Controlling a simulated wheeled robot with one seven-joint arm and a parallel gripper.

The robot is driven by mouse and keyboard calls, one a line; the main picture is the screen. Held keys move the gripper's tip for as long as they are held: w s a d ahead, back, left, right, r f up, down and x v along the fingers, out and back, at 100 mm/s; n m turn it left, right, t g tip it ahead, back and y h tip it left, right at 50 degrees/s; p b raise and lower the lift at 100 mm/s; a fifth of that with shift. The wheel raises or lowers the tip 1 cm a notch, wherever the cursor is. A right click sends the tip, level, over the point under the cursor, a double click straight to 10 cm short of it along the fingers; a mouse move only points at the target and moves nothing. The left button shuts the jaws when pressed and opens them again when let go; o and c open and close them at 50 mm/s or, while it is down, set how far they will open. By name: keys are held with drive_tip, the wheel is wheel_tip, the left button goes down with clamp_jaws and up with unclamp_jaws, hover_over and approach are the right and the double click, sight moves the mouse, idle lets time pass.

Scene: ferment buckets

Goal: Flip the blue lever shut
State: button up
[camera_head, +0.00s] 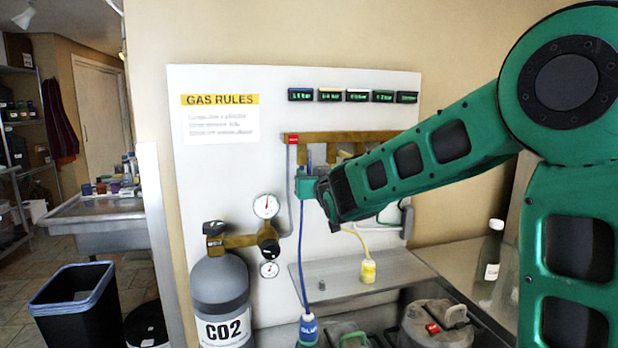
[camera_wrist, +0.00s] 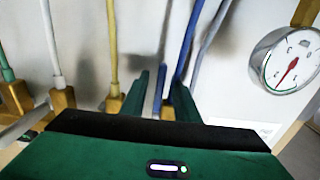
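My gripper (camera_head: 303,187) is at the brass manifold (camera_head: 345,137) on the wall panel, at the valve above the blue hose (camera_head: 301,245). A slim blue piece (camera_head: 309,157), probably the blue lever, stands upright just above my gripper, and the gripper covers its lower part. In the wrist view my two green fingers (camera_wrist: 160,98) stand apart, with a thin grey bar and part of the blue hose (camera_wrist: 187,38) showing around them. I cannot tell whether the fingers touch the lever.
A yellow hose (camera_head: 361,240) and other hoses hang right of my gripper. A pressure gauge (camera_head: 266,206) and grey CO2 cylinder (camera_head: 220,285) stand to the left. Lidded buckets (camera_head: 437,325) sit below a metal shelf (camera_head: 345,285).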

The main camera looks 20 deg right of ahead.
drive_tip(key=shift+w, duration=0.3)
clamp_jaws()
drive_tip(key=shift+d, duration=0.25)
drive_tip(key=shift+a, duration=0.1)
